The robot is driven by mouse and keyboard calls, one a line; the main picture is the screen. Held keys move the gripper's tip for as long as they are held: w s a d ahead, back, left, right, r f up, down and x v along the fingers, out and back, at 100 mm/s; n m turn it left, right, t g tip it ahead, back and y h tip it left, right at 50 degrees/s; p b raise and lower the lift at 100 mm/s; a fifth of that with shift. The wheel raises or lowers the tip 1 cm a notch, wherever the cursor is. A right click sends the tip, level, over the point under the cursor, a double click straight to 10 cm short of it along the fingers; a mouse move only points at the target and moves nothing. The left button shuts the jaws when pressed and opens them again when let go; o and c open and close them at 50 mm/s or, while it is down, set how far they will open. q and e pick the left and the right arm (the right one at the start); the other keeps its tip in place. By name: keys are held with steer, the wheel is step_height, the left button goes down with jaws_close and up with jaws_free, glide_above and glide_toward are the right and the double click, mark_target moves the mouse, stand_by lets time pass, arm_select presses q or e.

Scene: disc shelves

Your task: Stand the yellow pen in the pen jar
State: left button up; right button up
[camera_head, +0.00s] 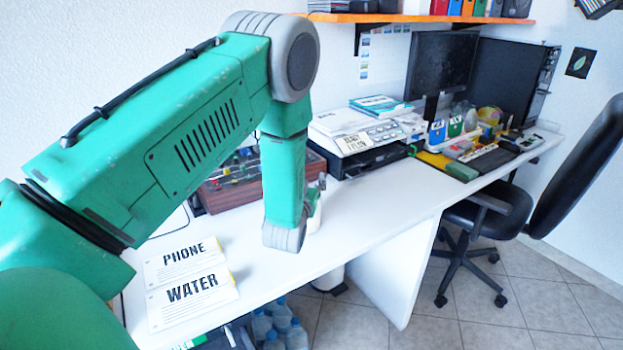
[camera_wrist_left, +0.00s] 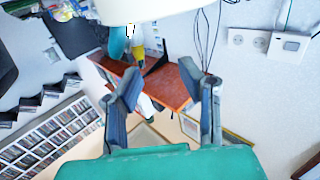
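My left arm reaches over the desk in the head view, and its green wrist points down. The left gripper is mostly hidden behind that wrist; only a grey piece (camera_head: 320,185) shows. In the left wrist view the two fingers of the left gripper (camera_wrist_left: 166,88) stand wide apart with nothing held between them. A white rounded object (camera_head: 315,215) shows beside the wrist, mostly covered; I cannot tell whether it is the pen jar. A large white rounded shape (camera_wrist_left: 150,9) crosses the top of the wrist view. My right gripper is out of view.
A brown box (camera_head: 222,196) with small items stands behind my wrist. Cards reading PHONE (camera_head: 185,258) and WATER (camera_head: 190,296) lie at the near left. A printer (camera_head: 360,150), a monitor (camera_head: 440,65) and clutter fill the far desk. The desk's middle (camera_head: 385,205) is clear.

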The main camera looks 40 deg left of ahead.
arm_select(q)
steer(key=v, duration=1.1)
steer(key=shift+s, duration=0.15)
steer(key=shift+f, duration=0.1)
stand_by(0.4)
